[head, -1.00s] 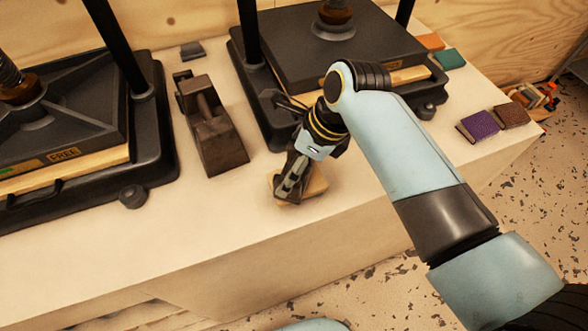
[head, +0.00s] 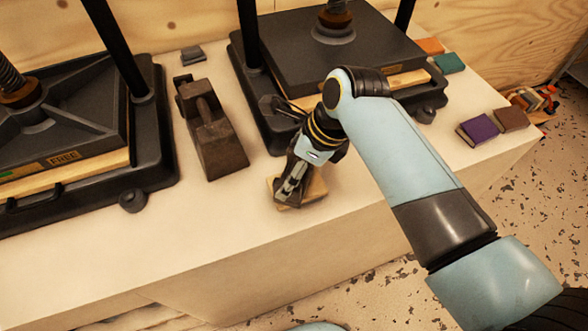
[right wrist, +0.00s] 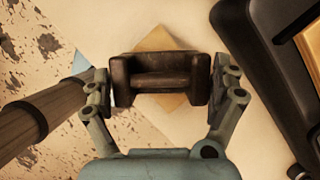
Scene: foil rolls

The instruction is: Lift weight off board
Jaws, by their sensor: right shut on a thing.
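My right gripper (head: 290,192) is over a small tan board (head: 316,188) near the front edge of the bench. In the right wrist view, the right gripper (right wrist: 158,88) is shut on a dark brown weight (right wrist: 158,66), with one finger at each end. The weight has raised ends and a bar-like middle. The tan board (right wrist: 158,40) lies behind the weight, turned like a diamond. In the head view my gripper and wrist hide the weight. I cannot tell how much gap there is between weight and board. My left gripper is not in view.
A similar brown weight (head: 215,140) stands on the bench between two black presses (head: 350,50) and (head: 65,120). Purple (head: 478,130) and brown (head: 510,118) blocks lie at the right end. The bench front (head: 240,250) is clear.

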